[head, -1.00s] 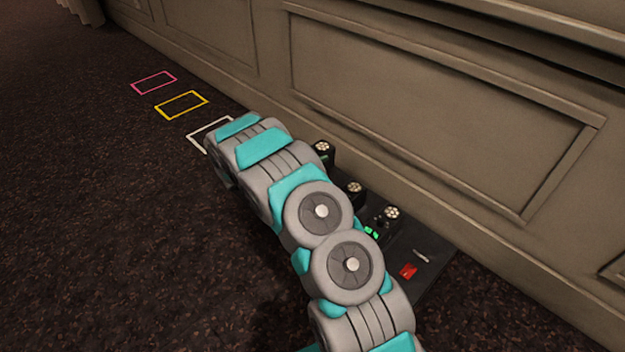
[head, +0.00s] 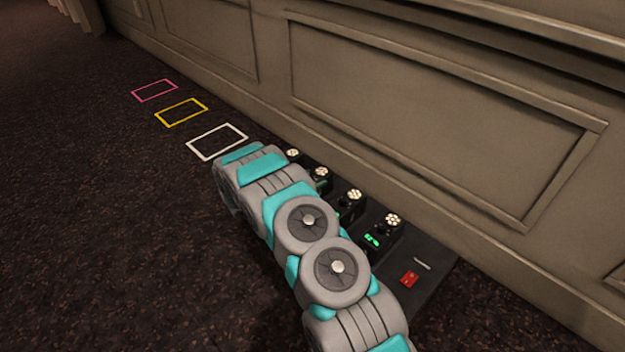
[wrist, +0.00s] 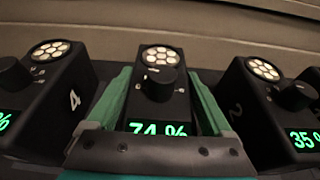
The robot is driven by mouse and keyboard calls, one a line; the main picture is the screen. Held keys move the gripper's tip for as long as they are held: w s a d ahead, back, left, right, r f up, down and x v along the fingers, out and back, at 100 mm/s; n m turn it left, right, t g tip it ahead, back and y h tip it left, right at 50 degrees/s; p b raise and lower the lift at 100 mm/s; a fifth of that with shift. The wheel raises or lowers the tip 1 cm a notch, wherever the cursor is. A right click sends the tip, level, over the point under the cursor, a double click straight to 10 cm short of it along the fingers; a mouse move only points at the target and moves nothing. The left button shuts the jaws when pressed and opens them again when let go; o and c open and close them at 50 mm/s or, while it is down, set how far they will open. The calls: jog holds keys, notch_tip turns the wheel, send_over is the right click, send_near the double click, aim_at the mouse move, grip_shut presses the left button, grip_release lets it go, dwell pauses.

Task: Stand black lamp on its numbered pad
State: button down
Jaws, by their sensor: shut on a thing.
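My gripper (wrist: 162,80) has its green fingers on both sides of a black lamp (wrist: 158,98) in the wrist view. The lamp is upright, with a round cluster of pale bulbs, a knob and a green display reading 74 %. Its own number does not show. I cannot tell whether it touches the surface below. In the head view my arm hides the gripper, and I cannot tell which lamp there is the held one. No pad with a readable number shows.
A black lamp marked 4 (wrist: 62,95) stands close on the left, one marked 2 (wrist: 262,105) close on the right. The dark board (head: 432,268) carries a red switch (head: 410,279) beside the panelled wall (head: 430,120). White (head: 190,146), yellow (head: 160,117) and pink (head: 137,95) outlines lie empty on the carpet.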

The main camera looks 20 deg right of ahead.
grip_release()
jog(key=shift+s+a+r, duration=0.1)
jog(key=shift+a+r, duration=0.1)
jog(key=shift+a, duration=0.1)
jog(key=p+v, duration=0.1)
jog(key=v, duration=1)
jog(key=s+d+r+m+g+y, duration=0.2)
jog(key=s+d+r+m+g, duration=0.3)
jog(key=s+r, duration=0.55)
jog(key=s+d+r+m+g+y, duration=0.1)
jog(key=s+d+r+m+g, duration=0.1)
jog(key=s+r+m, duration=0.8)
jog(key=s+a+r+m+y, duration=0.2)
jog(key=s+a+y, duration=0.3)
jog(key=s, duration=0.8)
jog(key=s+a+r+m+y, duration=0.3)
jog(key=s+a+m+y, duration=0.2)
jog(key=s+a, duration=0.7)
jog(key=s, duration=0.2)
jog(key=shift+s+r+y, duration=0.2)
jog(key=shift+s+y, duration=0.1)
jog(key=shift+y, duration=0.1)
